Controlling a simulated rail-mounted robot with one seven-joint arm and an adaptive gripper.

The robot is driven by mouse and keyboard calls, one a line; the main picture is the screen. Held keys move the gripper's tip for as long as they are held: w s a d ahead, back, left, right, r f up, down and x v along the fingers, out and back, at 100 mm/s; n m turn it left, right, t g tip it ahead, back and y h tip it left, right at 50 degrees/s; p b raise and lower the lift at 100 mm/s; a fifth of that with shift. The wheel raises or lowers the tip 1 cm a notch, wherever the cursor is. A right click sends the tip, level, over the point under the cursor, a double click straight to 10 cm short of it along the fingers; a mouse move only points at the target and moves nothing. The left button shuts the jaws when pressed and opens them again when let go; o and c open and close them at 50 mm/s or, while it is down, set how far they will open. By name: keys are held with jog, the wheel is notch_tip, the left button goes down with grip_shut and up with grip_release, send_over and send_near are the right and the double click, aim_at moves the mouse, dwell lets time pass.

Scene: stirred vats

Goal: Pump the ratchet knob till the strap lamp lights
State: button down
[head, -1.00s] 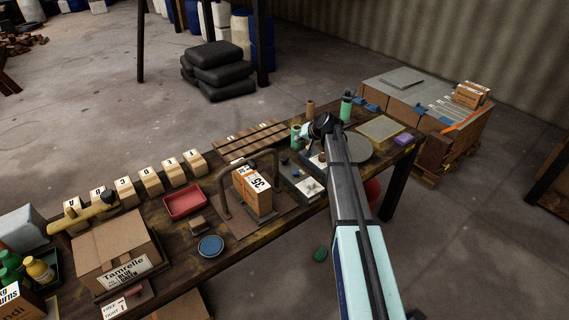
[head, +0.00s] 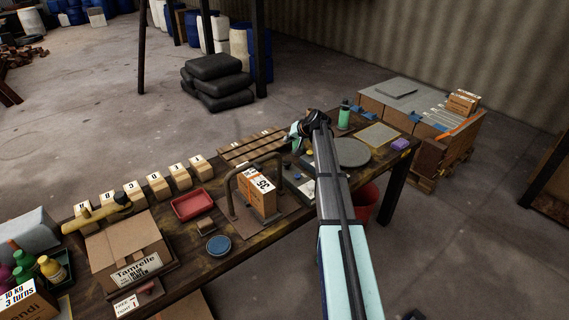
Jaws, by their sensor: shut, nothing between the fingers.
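A small red-brown knob (head: 150,287) sits on a base at the bench's front left edge, behind a white card (head: 125,304) reading FREE, TIGHT and 1. It looks like the ratchet knob, but it is too small to be sure. A box marked 35 (head: 263,192) stands under a brown metal arch (head: 231,190) on a plate. I cannot make out a lit strap lamp. My gripper (head: 300,132) is shut and empty over the bench's far part, well right of the knob and beyond the arch. It partly hides green canisters and a small panel there.
A carton marked Tamrelle (head: 128,258) stands behind the knob. A red tray (head: 193,204), a blue round dish (head: 219,245) and a row of small lettered boxes (head: 157,186) lie left of the arch. A grey disc (head: 351,152) lies right of my arm.

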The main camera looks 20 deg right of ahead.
jog(key=shift+f, duration=0.15)
jog(key=b, duration=0.3)
send_over(287, 162)
jog(key=f, duration=0.7)
jog(key=shift+s+d+f, duration=0.1)
jog(key=shift+s+d, duration=0.05)
jog(key=shift+s, duration=0.05)
jog(key=shift+f+b, duration=0.35)
jog(key=shift+f, duration=0.35)
jog(key=shift+f, duration=0.15)
dwell(0.3)
jog(key=shift+f+b, duration=0.25)
jog(key=shift+b, duration=0.15)
jog(key=shift+f+b, duration=0.8)
jog(key=shift+f, duration=0.45)
dwell(1.3)
jog(key=shift+r, duration=0.1)
jog(key=shift+r+p, duration=0.35)
jog(key=shift+r, duration=1.2)
jog(key=shift+r, duration=0.15)
